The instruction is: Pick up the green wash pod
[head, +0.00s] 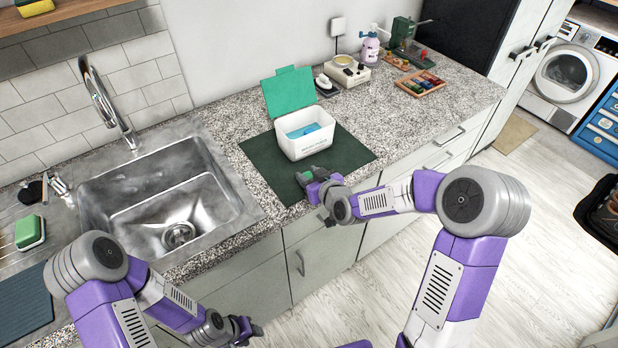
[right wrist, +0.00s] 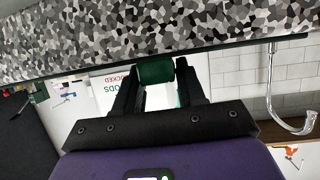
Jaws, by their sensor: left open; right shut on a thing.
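The green wash pod (right wrist: 155,70) sits between the two fingers of my right gripper (right wrist: 157,88) in the right wrist view. My right gripper (head: 306,179) is shut on it at the front part of the dark green mat (head: 262,158), in front of the white box. In the head view, only a small green patch shows at the fingers. I cannot tell whether the pod touches the mat. My left gripper (head: 248,331) is open and empty, low in front of the cabinets, away from the pod.
The white pod box (head: 306,147) stands on the mat with its green lid (head: 289,93) raised and blue contents (head: 303,131) inside. A steel sink (head: 165,200) lies to the left. A charger, a wooden tray (head: 420,84) and a bottle (head: 370,47) stand farther back right.

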